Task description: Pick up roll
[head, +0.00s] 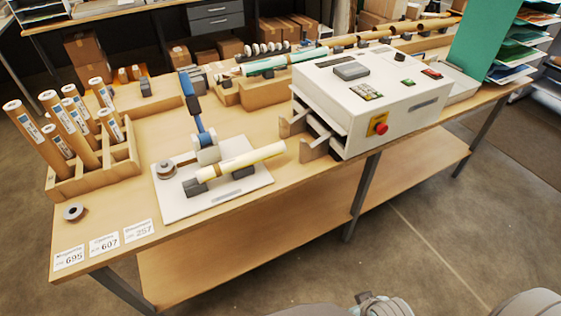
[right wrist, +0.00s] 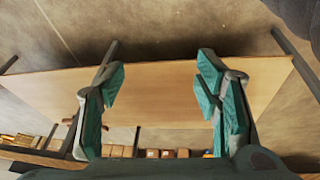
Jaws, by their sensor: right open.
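A pale yellow roll (head: 247,161) lies across a white base plate (head: 214,200) with dark supports, on the wooden table. Several brown rolls (head: 82,118) with white labels stand tilted in a wooden rack (head: 95,178) at the table's left. More long rolls (head: 275,65) lie on holders along the back. My right gripper (right wrist: 163,72) is open and empty in the right wrist view, apart from any roll. A wooden surface (right wrist: 160,102) lies beyond its teal-padded fingers. My left gripper is not in view.
A white laminator (head: 362,108) with a red knob stands right of the base plate. A small tape roll (head: 74,212) and number cards (head: 104,244) lie at the front left. A green panel (head: 484,45) stands at the right.

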